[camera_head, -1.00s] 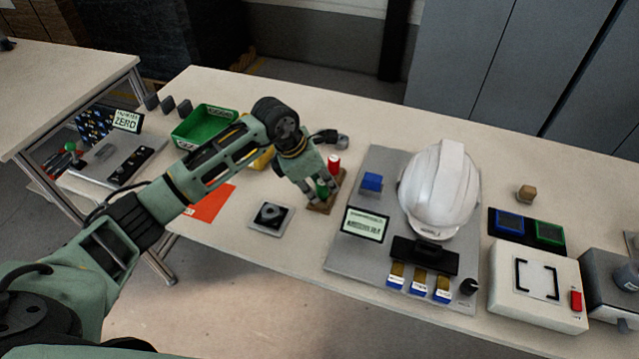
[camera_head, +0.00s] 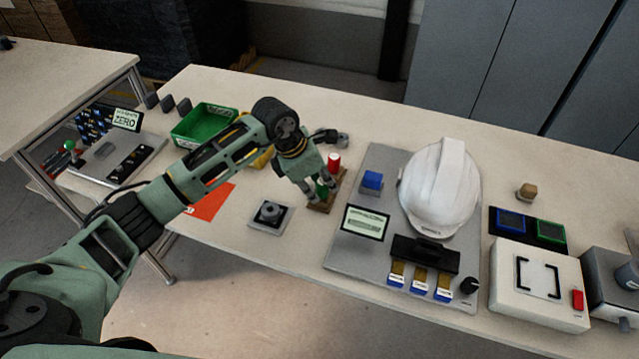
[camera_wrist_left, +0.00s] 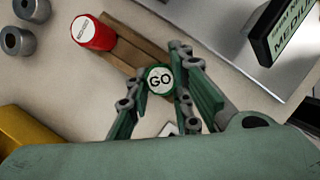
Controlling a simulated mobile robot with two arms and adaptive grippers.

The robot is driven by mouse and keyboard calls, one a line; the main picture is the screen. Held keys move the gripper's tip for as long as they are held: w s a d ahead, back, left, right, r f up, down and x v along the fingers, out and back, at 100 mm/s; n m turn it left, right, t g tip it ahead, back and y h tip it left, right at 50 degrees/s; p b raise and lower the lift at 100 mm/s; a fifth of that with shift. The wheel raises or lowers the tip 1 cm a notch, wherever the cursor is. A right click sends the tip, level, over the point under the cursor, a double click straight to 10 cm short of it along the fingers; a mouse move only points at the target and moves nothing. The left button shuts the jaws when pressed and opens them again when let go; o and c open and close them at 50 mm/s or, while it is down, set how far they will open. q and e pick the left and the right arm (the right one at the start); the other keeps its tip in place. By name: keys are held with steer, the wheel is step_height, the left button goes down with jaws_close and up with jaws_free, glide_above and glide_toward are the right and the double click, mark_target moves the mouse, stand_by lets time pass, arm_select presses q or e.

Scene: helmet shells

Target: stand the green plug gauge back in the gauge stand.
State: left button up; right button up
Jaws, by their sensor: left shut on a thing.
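The green plug gauge (camera_wrist_left: 160,80), its round top marked GO, is between the fingers of my left gripper (camera_wrist_left: 158,98), which is shut on it. In the head view the green gauge (camera_head: 321,188) shows between the fingers of my left gripper (camera_head: 320,191), over the near end of the brown gauge stand (camera_head: 341,178). The wooden stand also shows in the left wrist view (camera_wrist_left: 134,54), with a red gauge (camera_wrist_left: 92,33) upright at its other end. The gauge's lower end is hidden, so I cannot tell whether it is seated. My right gripper is out of view.
A grey plate with a white helmet shell (camera_head: 440,190) and a small display (camera_head: 366,222) lies right of the stand. A small square fixture (camera_head: 270,214) is in front, left. A green bin (camera_head: 203,126) and an orange sheet (camera_head: 211,203) lie farther left.

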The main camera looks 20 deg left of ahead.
arm_select(q)
steer(key=shift+f, duration=0.1)
steer(key=o, duration=1.1)
steer(key=shift+c, duration=0.2)
steer(key=v, duration=1.2)
